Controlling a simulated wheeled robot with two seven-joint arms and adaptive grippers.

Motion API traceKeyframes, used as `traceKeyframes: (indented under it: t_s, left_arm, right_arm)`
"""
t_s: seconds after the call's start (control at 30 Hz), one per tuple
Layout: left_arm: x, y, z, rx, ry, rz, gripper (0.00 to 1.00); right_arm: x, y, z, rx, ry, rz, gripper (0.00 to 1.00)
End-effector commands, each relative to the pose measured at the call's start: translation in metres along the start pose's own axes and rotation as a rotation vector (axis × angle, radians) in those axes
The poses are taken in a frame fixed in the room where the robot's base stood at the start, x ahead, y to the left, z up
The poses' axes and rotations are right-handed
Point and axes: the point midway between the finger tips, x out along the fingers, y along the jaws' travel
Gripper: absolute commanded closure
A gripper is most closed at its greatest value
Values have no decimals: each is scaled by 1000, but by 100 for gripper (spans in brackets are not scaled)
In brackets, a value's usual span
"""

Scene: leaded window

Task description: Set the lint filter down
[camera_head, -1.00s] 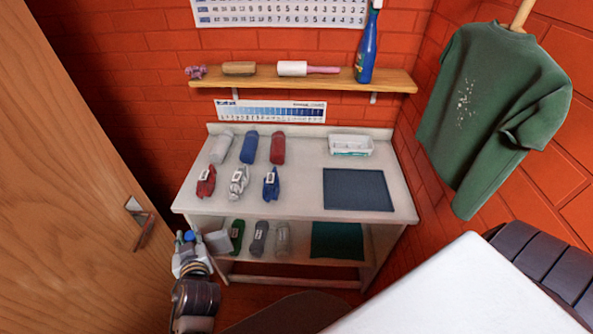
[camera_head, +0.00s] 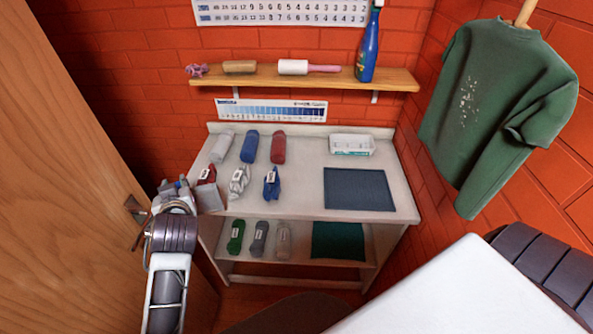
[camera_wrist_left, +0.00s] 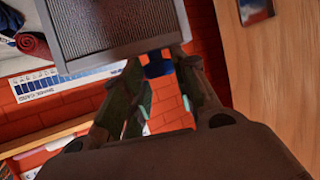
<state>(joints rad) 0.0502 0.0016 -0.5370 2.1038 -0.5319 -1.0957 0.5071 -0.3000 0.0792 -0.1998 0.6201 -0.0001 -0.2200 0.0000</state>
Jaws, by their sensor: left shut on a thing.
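The lint filter (camera_wrist_left: 110,25) is a grey ribbed mesh panel in a pale frame with a dark blue grip, seen close in the left wrist view. In the head view it is a small grey square (camera_head: 209,198) at the table's front left corner. My left gripper (camera_head: 186,188) is shut on its blue grip (camera_wrist_left: 158,66). The filter appears to be in front of the table edge, partly covering the red item behind it. Whether it touches the table cannot be told. My right gripper is not in view.
A lower shelf holds more bundles and a green mat (camera_head: 338,240). A wooden door (camera_head: 75,190) stands close on the left.

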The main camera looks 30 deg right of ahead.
Motion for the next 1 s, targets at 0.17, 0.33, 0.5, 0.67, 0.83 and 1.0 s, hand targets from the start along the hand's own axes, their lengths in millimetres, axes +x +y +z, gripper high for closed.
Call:
traceKeyframes:
  t_s: [0.17,0.33,0.5,0.67,0.83,1.0]
  left_arm:
    - [-2,10,-31,3,5,13,100]
    - [-4,20,-56,9,5,26,100]
    - [-7,31,-81,16,4,41,100]
    - [-11,43,-103,23,5,60,100]
    - [-15,58,-123,34,4,83,100]
    - [-20,74,-142,45,3,110,100]
  right_arm:
    - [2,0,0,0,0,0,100]
    - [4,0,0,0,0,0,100]
    - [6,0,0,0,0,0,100]
    - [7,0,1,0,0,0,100]
    - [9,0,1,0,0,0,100]
    - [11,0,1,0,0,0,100]
